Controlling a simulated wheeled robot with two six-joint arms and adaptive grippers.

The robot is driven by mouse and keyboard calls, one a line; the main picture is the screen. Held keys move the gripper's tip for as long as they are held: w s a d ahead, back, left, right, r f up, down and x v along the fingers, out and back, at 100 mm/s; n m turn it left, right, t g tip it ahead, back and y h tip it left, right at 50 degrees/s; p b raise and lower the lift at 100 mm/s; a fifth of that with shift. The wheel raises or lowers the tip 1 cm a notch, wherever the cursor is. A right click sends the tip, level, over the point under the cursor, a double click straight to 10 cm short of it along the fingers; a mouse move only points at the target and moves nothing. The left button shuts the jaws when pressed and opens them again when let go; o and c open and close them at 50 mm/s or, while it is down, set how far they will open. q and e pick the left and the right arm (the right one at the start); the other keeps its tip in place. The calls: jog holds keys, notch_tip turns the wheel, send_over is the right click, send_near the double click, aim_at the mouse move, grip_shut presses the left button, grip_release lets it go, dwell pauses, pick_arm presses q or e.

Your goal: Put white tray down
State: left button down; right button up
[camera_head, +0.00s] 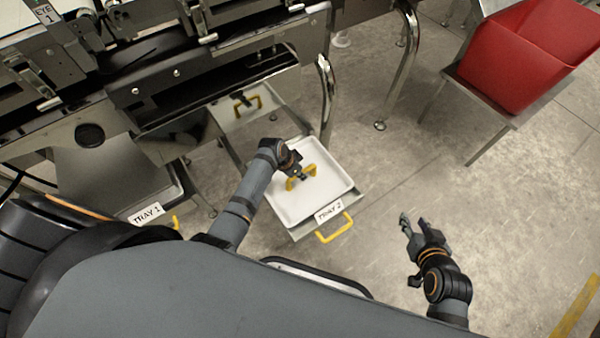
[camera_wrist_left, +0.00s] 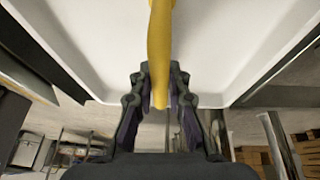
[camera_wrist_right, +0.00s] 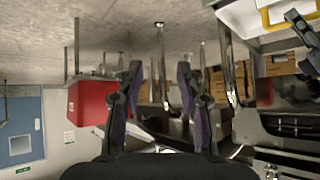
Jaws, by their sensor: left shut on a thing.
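The white tray (camera_head: 318,205) sits at the TRAY 2 place, in or over the metal drawer (camera_head: 351,202) with a yellow front handle. A yellow handle (camera_head: 312,170) stands up from the middle of the tray. My left gripper (camera_head: 300,174) is shut on that handle; in the left wrist view the yellow handle (camera_wrist_left: 160,50) runs between the fingers (camera_wrist_left: 160,92), with the white tray (camera_wrist_left: 230,40) behind it. I cannot tell whether the tray touches the drawer bottom. My right gripper (camera_head: 413,222) is open and empty over the floor; its fingers are apart in the right wrist view (camera_wrist_right: 160,80).
The checkweigher frame (camera_head: 200,75) and its metal leg (camera_head: 327,95) stand behind the tray. TRAY 1 (camera_head: 147,213) is at the left. A red bin (camera_head: 520,60) sits on a metal stand at the far right. The floor (camera_head: 450,190) between is clear.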

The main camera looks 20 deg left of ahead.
pick_arm(q)
jog(key=c, duration=1.3)
grip_release()
pick_arm(e)
jog(key=shift+w+r, duration=0.15)
